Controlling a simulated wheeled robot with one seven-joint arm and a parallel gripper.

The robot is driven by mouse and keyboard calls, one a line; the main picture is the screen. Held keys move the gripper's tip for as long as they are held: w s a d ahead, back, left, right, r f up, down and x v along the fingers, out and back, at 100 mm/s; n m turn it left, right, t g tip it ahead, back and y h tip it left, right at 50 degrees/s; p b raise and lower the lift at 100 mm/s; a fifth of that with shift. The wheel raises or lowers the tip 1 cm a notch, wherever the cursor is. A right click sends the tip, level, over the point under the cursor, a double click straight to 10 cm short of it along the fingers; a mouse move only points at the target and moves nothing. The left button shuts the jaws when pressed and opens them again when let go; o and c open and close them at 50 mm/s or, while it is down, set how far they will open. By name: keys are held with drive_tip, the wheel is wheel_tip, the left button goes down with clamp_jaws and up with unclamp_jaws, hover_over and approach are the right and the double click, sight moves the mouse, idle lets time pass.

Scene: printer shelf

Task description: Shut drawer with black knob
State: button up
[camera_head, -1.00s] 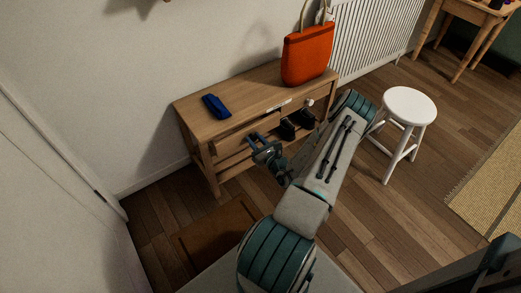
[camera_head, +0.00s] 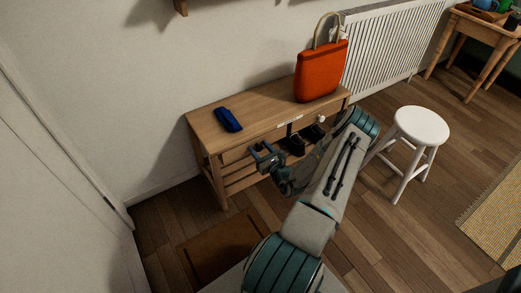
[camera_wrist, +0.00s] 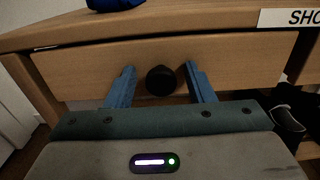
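The black knob (camera_wrist: 161,80) shows in the wrist view on the wooden front of the left drawer (camera_wrist: 90,66), under the table top. My gripper (camera_wrist: 160,70) is open, with one blue finger on each side of the knob and a gap to both. The fingertips are close to the drawer front; I cannot tell whether they touch it. In the head view my gripper (camera_head: 262,148) is at the front of the wooden table (camera_head: 255,108) and hides the black knob. How far the drawer stands out is not clear.
A white knob (camera_head: 321,118) is on the table's right side. Dark shoes (camera_head: 297,145) are below. A white stool (camera_head: 421,125) stands to the right, near my arm. A brown mat (camera_head: 220,245) lies on the floor.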

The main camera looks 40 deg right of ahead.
drive_tip(key=s+a+p, duration=0.1)
drive_tip(key=s+p, duration=0.2)
drive_tip(key=s, duration=1)
drive_tip(key=shift+s, duration=0.4)
drive_tip(key=shift+a, duration=0.1)
